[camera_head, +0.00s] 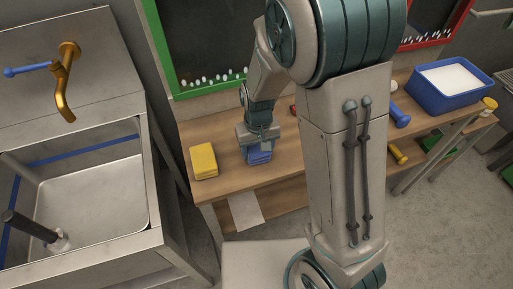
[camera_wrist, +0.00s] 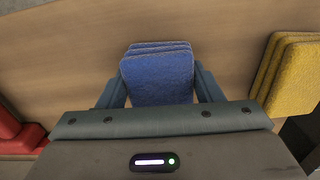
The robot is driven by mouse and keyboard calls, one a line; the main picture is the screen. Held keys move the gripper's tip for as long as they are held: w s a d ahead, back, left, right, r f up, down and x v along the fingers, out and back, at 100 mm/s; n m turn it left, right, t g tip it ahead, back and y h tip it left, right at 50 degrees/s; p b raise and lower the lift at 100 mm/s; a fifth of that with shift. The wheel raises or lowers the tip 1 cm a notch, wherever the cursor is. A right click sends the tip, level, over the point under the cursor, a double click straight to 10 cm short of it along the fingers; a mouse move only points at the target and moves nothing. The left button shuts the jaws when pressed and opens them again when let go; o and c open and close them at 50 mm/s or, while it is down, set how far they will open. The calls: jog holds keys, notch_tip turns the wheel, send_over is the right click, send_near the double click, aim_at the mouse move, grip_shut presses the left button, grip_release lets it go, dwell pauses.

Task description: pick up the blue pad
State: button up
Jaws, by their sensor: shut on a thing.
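The blue pad (camera_wrist: 158,76) is a soft, rough-faced stack of layers. In the wrist view it sits between the two fingers of my gripper (camera_wrist: 158,92), which is shut on it. In the head view the blue pad (camera_head: 259,156) shows just below my gripper (camera_head: 258,146), over the wooden bench near its front edge. I cannot tell whether the pad touches the bench top. My gripper hides its upper part in the head view.
A yellow pad (camera_head: 204,161) lies left of my gripper on the bench (camera_head: 232,182). A blue tub (camera_head: 449,100) with white contents stands far right. A metal sink (camera_head: 90,200) is at left. A red thing (camera_wrist: 18,132) is at the wrist view's left.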

jog(key=r, duration=0.4)
jog(key=shift+w+d+r, duration=0.15)
jog(key=shift+d+r, duration=0.05)
jog(key=shift+d, duration=0.2)
jog(key=w+d+r, duration=0.1)
jog(key=d+r, duration=0.5)
jog(key=d, duration=0.4)
jog(key=shift+w+d+r+b, duration=0.2)
jog(key=shift+w+d+b, duration=0.15)
jog(key=shift+d+b, duration=0.05)
